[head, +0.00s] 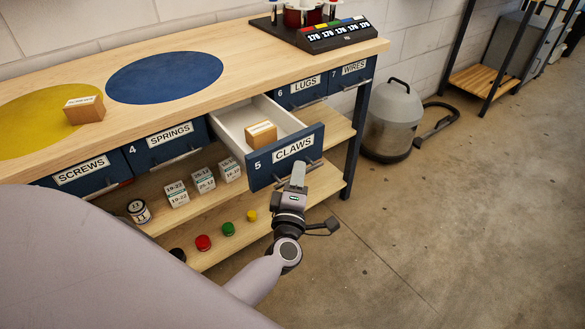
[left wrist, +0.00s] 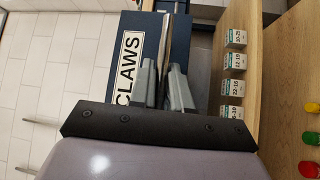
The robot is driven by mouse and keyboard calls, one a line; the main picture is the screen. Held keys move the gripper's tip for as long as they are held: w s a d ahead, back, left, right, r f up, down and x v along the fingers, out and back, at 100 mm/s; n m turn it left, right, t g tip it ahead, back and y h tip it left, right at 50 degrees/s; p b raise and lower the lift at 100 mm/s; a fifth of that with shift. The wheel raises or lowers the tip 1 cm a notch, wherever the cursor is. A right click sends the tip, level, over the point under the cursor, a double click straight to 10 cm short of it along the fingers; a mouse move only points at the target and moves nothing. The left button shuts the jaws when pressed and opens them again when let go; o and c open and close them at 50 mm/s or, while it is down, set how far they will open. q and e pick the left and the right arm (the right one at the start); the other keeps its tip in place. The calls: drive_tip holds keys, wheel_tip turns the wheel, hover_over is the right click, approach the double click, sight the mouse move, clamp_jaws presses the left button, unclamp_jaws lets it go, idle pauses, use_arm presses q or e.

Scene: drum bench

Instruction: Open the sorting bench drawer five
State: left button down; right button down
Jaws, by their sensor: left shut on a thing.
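Drawer five (head: 265,173), with a dark blue front labelled "5 CLAWS", stands pulled out from the bench, its white inside showing. A small cardboard box (head: 261,134) sits in it. My left gripper (head: 298,172) is at the front of this drawer, shut on its handle. In the left wrist view the fingers (left wrist: 164,82) close around the metal handle (left wrist: 175,35), beside the "CLAWS" label (left wrist: 129,68). In the head view the gripper hides part of the handle. My right gripper is not in view.
Drawers four (head: 166,145), six (head: 301,92) and seven (head: 350,76) look shut. A grey canister vacuum (head: 392,120) stands right of the bench. The floor (head: 430,210) in front is clear.

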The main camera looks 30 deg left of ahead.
use_arm(q)
drive_tip(key=shift+s+d, duration=0.25)
drive_tip(key=shift+d, duration=0.25)
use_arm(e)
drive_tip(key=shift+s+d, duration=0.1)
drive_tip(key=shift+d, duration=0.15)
use_arm(q)
drive_tip(key=c, duration=1.2)
unclamp_jaws()
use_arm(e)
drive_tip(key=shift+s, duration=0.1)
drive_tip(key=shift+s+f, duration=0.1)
